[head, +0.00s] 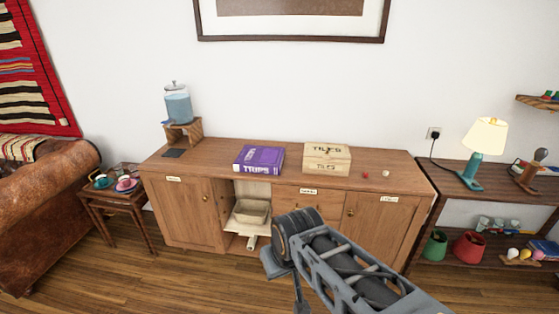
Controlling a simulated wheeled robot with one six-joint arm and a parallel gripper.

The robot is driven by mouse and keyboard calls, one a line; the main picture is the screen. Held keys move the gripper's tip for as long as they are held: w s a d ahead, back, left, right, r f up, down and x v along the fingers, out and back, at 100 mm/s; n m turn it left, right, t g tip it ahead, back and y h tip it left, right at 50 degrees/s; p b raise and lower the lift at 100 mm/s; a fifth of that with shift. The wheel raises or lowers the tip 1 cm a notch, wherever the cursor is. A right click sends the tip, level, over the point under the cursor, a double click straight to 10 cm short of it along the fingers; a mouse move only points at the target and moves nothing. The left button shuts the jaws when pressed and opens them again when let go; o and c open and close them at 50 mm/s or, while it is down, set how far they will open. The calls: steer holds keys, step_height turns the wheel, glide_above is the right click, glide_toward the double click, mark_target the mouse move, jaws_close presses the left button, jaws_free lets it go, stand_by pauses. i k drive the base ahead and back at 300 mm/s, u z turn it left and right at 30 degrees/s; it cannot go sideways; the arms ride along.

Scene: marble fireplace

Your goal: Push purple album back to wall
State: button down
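The purple album (258,160) lies flat on the wooden sideboard top (212,158), left of its middle. White lettering shows on its cover and on its front-facing side. Its front side is near the sideboard's front edge, and a narrow strip of wood shows between its back edge and the white wall (290,95). My arm reaches in from the lower right. My gripper (273,263) is low in front of the sideboard, below and apart from the album. Its fingers are not clear enough to tell open from shut.
A wooden box marked TILES (327,160) stands just right of the album. Two small red and white items (375,174) lie farther right. A glass jar dispenser (177,104) on a wooden stand is at the back left. An open niche (250,212) holds a basin.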

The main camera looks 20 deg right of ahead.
mark_target(264, 160)
steer(key=z, duration=0.25)
steer(key=i, duration=0.75)
steer(key=u, duration=0.65)
steer(key=i, duration=0.55)
steer(key=u, duration=0.45)
